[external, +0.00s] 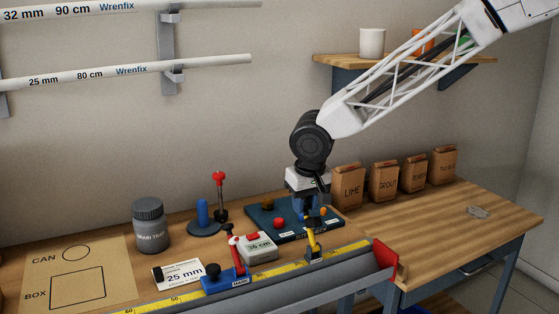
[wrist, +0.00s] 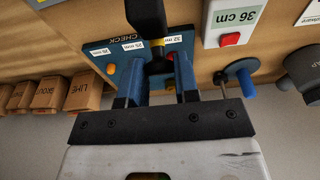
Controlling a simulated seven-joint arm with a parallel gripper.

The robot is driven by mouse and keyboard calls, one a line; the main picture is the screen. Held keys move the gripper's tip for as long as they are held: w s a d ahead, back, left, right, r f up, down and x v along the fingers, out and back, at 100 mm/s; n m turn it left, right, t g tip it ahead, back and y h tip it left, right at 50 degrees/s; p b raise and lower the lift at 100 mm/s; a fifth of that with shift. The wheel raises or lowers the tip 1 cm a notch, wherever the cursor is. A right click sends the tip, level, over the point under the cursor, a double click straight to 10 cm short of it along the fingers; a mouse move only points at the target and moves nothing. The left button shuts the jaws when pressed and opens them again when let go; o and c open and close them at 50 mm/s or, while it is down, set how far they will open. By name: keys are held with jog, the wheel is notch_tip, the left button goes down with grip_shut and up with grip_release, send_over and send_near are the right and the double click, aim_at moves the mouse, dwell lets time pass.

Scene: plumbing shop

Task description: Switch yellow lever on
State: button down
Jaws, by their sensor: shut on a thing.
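The yellow lever (external: 312,242) stands on the measuring rail, below and slightly in front of my gripper (external: 307,212) in the external view. My gripper points down, and its blue fingers (wrist: 160,82) are closed around the lever's dark top. In the wrist view, a dark knob sits between the fingers, with a small yellow part of the lever (wrist: 157,42) beyond it. The fingers hide part of the grip.
A red lever (external: 237,256) on a blue block stands left along the yellow-scaled rail (external: 180,298). A grey 36 cm box (external: 259,248) with a red button is close by. The dark blue check board (external: 265,215) lies behind.

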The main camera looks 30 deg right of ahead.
aim_at(308, 217)
jog(key=shift+s+r+t, duration=0.25)
jog(key=shift+s+t, duration=0.4)
jog(key=shift+s+r+t, duration=0.2)
jog(key=shift+s+t, duration=0.4)
jog(key=shift+t, duration=0.05)
jog(key=shift+s+r+t, duration=0.1)
jog(key=shift+s+t, duration=0.7)
jog(key=shift+t, duration=0.1)
